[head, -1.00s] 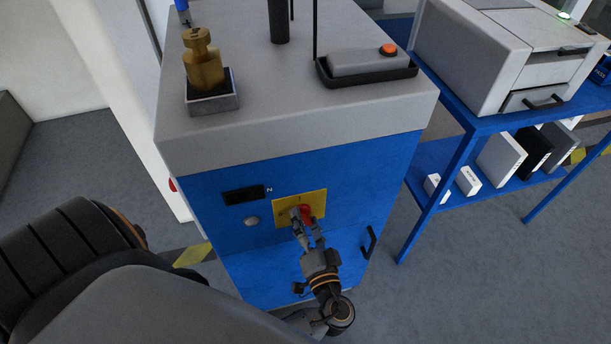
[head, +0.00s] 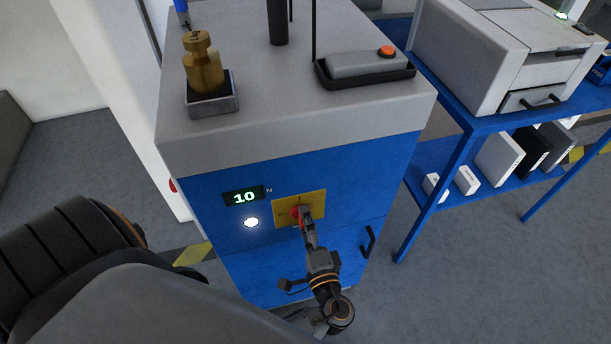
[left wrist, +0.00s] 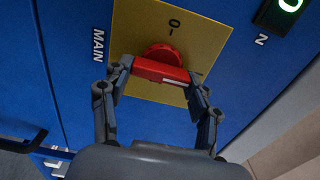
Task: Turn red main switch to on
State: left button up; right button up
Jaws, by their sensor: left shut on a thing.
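The red main switch (head: 298,213) sits on a yellow plate (head: 316,206) on the blue front of the cabinet. My left gripper (head: 306,222) is at the switch, its fingers closed on the red handle. In the left wrist view the red switch (left wrist: 162,68) shows between the two fingertips (left wrist: 157,73), with its bar running across from one to the other. The display (head: 244,197) is lit and reads 10 N, and the round lamp (head: 251,222) below it glows white. My right gripper is not in view.
The grey cabinet top (head: 262,105) carries a brass weight (head: 203,65) and a black tray (head: 366,79) holding a grey box with an orange button. A black handle (head: 369,242) is right of the switch. A blue table (head: 463,124) with a grey machine stands at right.

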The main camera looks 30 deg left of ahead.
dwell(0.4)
pick_arm(q)
jog(key=o, duration=1.1)
jog(key=shift+o, duration=0.2)
jog(key=shift+d, duration=0.1)
jog(key=v, duration=1.2)
